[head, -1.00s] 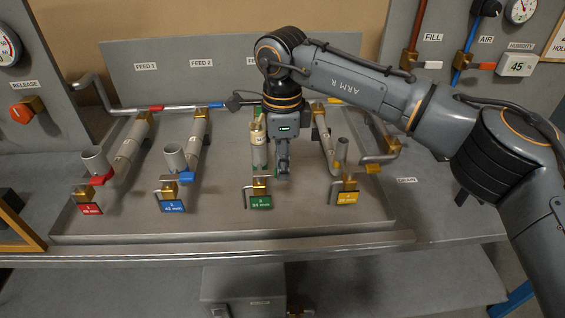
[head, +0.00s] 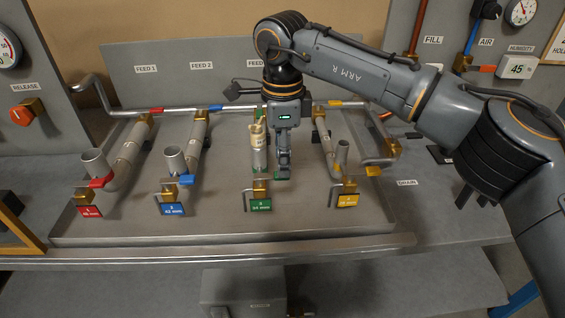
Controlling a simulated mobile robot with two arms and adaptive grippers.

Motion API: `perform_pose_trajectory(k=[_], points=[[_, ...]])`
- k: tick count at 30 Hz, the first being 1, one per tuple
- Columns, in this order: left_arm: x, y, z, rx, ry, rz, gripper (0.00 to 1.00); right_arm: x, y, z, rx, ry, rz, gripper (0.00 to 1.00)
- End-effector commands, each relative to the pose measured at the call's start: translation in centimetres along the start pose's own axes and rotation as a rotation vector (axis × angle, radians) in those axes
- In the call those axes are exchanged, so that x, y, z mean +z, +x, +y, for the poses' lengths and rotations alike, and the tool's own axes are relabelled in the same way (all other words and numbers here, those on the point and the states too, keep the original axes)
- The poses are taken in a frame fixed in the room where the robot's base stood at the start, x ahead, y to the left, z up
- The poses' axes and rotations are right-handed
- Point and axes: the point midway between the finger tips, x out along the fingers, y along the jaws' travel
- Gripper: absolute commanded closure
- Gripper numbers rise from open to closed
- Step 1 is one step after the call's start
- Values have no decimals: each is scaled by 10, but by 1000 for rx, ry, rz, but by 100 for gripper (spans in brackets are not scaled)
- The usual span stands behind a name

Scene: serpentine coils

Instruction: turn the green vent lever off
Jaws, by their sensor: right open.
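The green-tagged line, third from the left, has a green plate (head: 261,205) under a brass fitting (head: 261,187). A beige pipe (head: 258,150) stands upright above it. The green vent lever is mostly hidden by my right gripper; only a small green patch shows beside the fingertips. My right gripper (head: 283,172) points down just right of the pipe, with its fingertips low at the green patch. It is open. I cannot tell whether a finger touches the lever. My left gripper is not in view.
Upright pipe ends stand close on both sides. The grey tray (head: 220,238) has bare room at its front. A panel with labels stands behind.

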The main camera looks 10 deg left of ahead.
Motion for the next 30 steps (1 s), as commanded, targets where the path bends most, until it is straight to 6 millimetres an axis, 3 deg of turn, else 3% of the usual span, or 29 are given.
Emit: perform_pose_trajectory(k=[6,12,18,30], points=[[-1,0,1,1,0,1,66,1,-50,0,-4,0,1,57],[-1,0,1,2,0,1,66,1,-82,-1,-3,0,1,57],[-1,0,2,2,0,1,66,0,-94,0,-1,-2,0,57],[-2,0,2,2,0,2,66,1,-94,0,-1,-2,0,57]])
